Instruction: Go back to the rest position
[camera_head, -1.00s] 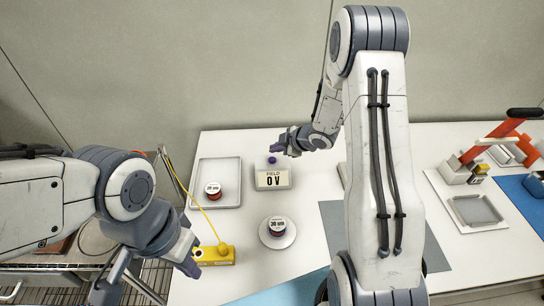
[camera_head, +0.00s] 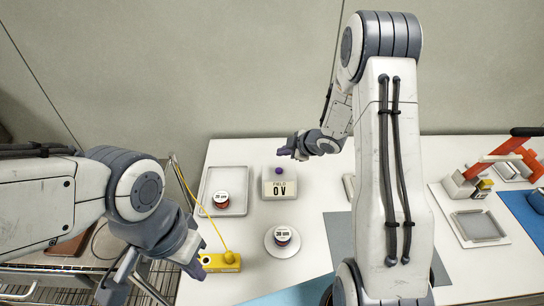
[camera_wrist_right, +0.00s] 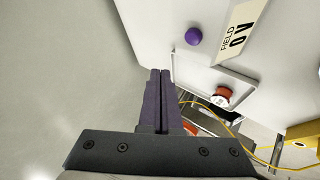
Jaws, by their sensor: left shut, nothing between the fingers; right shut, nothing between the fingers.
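My right gripper (camera_head: 286,151) is shut and empty, above and just behind the FIELD 0 V box in the head view. In the right wrist view its two dark fingers (camera_wrist_right: 159,100) lie flat together. My left gripper (camera_head: 200,262) is shut and empty at the lower left, close beside the yellow block (camera_head: 221,263). The white FIELD 0 V box (camera_head: 280,190), with a purple ball (camera_head: 278,171) at its back, stands on the table; both also show in the right wrist view.
A grey tray (camera_head: 237,178) holds a labelled red spool (camera_head: 221,200). Another spool (camera_head: 282,236) sits on a round white dish (camera_head: 272,249). A yellow cord (camera_head: 193,195) runs to the yellow block. A red-handled device (camera_head: 500,158) and a second tray (camera_head: 478,226) stand at the right.

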